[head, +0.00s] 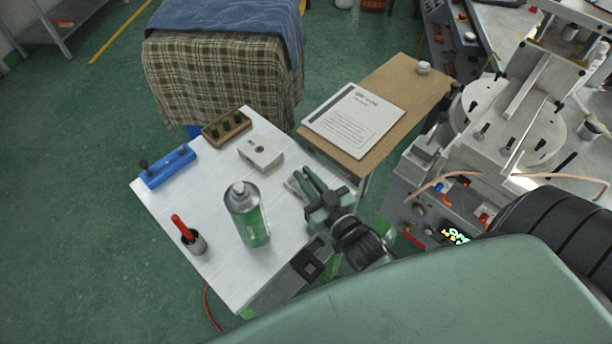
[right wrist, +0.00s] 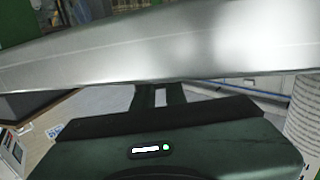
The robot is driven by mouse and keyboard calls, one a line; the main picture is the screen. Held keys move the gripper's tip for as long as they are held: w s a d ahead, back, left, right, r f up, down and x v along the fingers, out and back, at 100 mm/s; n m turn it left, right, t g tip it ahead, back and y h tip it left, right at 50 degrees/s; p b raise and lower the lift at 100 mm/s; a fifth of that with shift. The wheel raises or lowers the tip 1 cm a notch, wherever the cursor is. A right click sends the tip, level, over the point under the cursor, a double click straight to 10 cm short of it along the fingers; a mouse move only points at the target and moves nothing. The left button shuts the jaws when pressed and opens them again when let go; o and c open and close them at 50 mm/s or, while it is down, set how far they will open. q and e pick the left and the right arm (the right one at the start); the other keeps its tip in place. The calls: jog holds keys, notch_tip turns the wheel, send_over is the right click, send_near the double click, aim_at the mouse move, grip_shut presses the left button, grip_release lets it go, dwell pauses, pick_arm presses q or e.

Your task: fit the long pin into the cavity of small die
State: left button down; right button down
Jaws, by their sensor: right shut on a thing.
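A small pale block with a dark round hole in its top, which looks like the small die (head: 261,153), sits on the white table. My right gripper (head: 302,183) reaches in over the table's right edge, to the right of the block and apart from it. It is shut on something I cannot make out. The long pin cannot be picked out for sure. In the right wrist view, a broad silvery band (right wrist: 160,55) crosses in front of my right fingers (right wrist: 160,95) and hides their tips. My left gripper is out of view.
On the white table (head: 205,165) are a blue block (head: 168,167) with dark knobs, a wooden block (head: 227,130) with green pegs, a tall green-silver can (head: 247,215) and a red-handled tool in a dark cup (head: 190,238). A brown table (head: 425,85) holds a booklet (head: 355,120).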

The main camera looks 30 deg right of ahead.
jog(key=shift+f, duration=0.45)
jog(key=c, duration=1.4)
grip_release()
jog(key=shift+o, duration=0.2)
jog(key=shift+f, duration=0.1)
jog(key=shift+s, duration=0.15)
jog(key=shift+s+f+b, duration=0.15)
jog(key=shift+s+b, duration=0.2)
jog(key=s, duration=0.2)
jog(key=s+b, duration=0.1)
jog(key=s, duration=0.3)
jog(key=shift+s+d+r+b, duration=0.15)
jog(key=shift+r+b, duration=0.15)
jog(key=shift+s+r, duration=0.2)
jog(key=shift+s, duration=0.05)
jog(key=shift+s, duration=0.1)
